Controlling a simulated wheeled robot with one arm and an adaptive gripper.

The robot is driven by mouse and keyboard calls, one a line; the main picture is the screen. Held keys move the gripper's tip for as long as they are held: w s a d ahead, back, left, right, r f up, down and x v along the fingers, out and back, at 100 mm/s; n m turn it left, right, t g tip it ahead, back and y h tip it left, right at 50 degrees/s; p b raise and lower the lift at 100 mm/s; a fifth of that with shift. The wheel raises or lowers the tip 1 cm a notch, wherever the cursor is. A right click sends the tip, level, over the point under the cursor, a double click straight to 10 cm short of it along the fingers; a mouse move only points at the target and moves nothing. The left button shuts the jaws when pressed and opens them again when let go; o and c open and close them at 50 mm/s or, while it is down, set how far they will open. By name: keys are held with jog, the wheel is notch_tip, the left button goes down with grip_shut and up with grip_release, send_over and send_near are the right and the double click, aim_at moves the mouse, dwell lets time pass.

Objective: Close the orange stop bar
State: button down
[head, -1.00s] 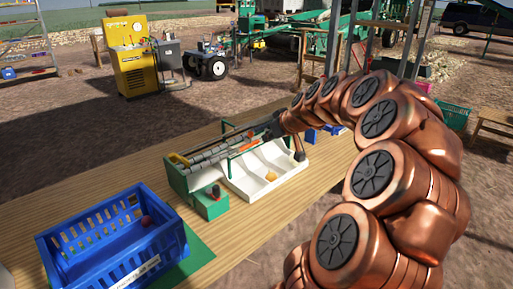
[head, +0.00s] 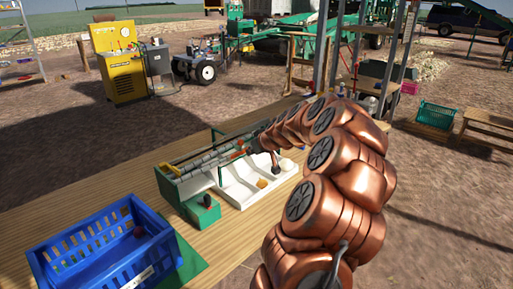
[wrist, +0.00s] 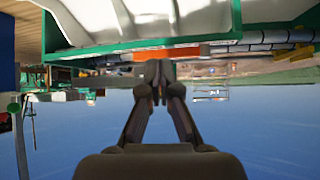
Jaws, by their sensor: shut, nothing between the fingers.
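The orange stop bar (head: 234,155) shows as a small orange piece on the rollers of the green elevator (head: 201,215), partly hidden by my arm. In the wrist view, which appears upside down, it is a long orange strip (wrist: 175,52) along a green edge. My gripper (wrist: 157,78) is shut and empty, with its fingertips close to the strip. I cannot tell whether they touch it. In the head view my gripper (head: 252,146) is over the rollers and small. A brownish onion (head: 262,184) lies in the white tray (head: 237,193).
A blue crate (head: 105,250) with a reddish item inside stands at the front left of the wooden table (head: 140,192). A pale round object (head: 287,164) is at the tray's right. A yellow machine (head: 122,62) and a green crate (head: 436,114) stand beyond the table.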

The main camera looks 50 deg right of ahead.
aim_at(241, 148)
jog(key=shift+w+d+r+p, duration=0.2)
jog(key=shift+w+r+p, duration=0.05)
jog(key=shift+w, duration=0.6)
jog(key=shift+w+d+r+p, duration=0.15)
jog(key=shift+w+r+p, duration=0.05)
jog(key=shift+w, duration=0.6)
jog(key=shift+f+b, duration=0.15)
jog(key=shift+b, duration=0.4)
